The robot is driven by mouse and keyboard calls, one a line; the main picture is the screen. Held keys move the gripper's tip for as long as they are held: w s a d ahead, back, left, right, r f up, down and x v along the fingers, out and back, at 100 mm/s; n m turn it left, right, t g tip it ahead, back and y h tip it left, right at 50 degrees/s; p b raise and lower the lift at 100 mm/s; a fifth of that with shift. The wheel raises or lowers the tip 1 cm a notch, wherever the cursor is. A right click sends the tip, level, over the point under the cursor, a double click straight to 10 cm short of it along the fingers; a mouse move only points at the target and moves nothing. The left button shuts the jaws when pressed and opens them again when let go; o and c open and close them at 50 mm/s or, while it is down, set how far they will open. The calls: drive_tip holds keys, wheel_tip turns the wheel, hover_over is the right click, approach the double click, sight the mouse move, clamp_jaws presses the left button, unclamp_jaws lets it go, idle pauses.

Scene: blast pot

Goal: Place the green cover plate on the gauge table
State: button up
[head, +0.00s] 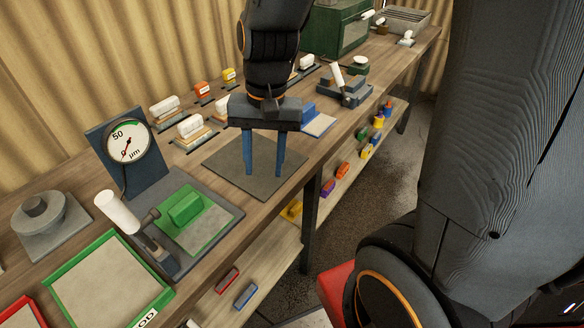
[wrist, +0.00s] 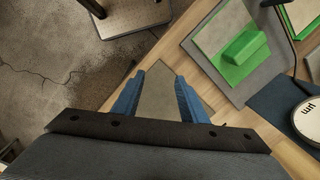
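The green cover plate (head: 207,226), with a raised green block handle (head: 184,207), lies flat on the grey gauge table (head: 228,207) below the dial gauge (head: 128,143). In the wrist view the green handle (wrist: 239,48) and part of the plate's pale top show at upper right, on the grey table (wrist: 205,67). My gripper (head: 265,172) is open and empty, its blue fingers pointing down over a separate grey mat (head: 226,165), to the right of the plate. In the wrist view nothing shows between the fingers (wrist: 161,84).
A white-handled tool (head: 140,235) stands beside the plate's near left. A green-rimmed tray (head: 107,283) lies at front left, and a round grey part (head: 40,215) behind it. Several white, orange and yellow blocks line the back. A lower shelf (head: 262,262) holds coloured blocks.

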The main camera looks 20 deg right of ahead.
drive_tip(key=s+d+f+n+t+h, duration=0.1)
drive_tip(key=s+d+f+n, duration=0.1)
drive_tip(key=d+n, duration=0.2)
drive_tip(key=shift+s+d+n, duration=0.35)
drive_tip(key=shift+d+n, duration=0.05)
drive_tip(key=shift+d, duration=0.7)
drive_tip(key=shift+f, duration=0.1)
